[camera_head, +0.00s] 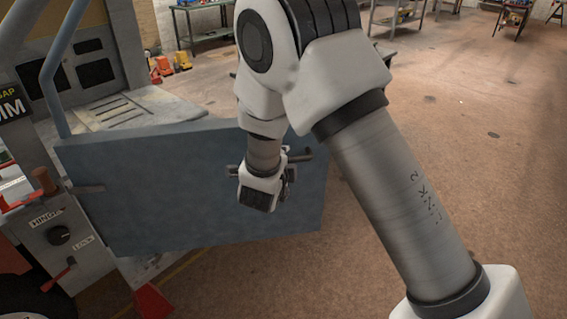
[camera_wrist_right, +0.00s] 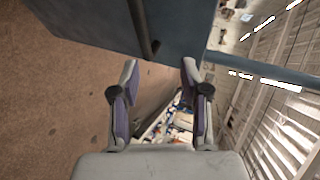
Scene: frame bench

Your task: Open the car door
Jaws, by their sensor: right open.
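The car door (camera_head: 160,200) is a flat blue-grey panel with a blue tube frame at its left. It stands swung out from the bench on the left, with its lower edge above the floor. My right gripper (camera_head: 268,182) is in front of the panel's right part; its fingertips are hard to make out there. A dark handle bar (camera_head: 304,154) shows beside it. In the right wrist view the gripper (camera_wrist_right: 158,75) is open and empty. The handle bar (camera_wrist_right: 142,28) lies beyond the fingertips, left of their middle, against the door (camera_wrist_right: 95,22). My left gripper is out of view.
The bench side at left carries a black knob (camera_head: 59,236) marked HINGE and a red lever (camera_head: 57,276). A red block (camera_head: 152,300) sits below the door. Brown floor (camera_head: 470,130) is open to the right; work tables stand far behind.

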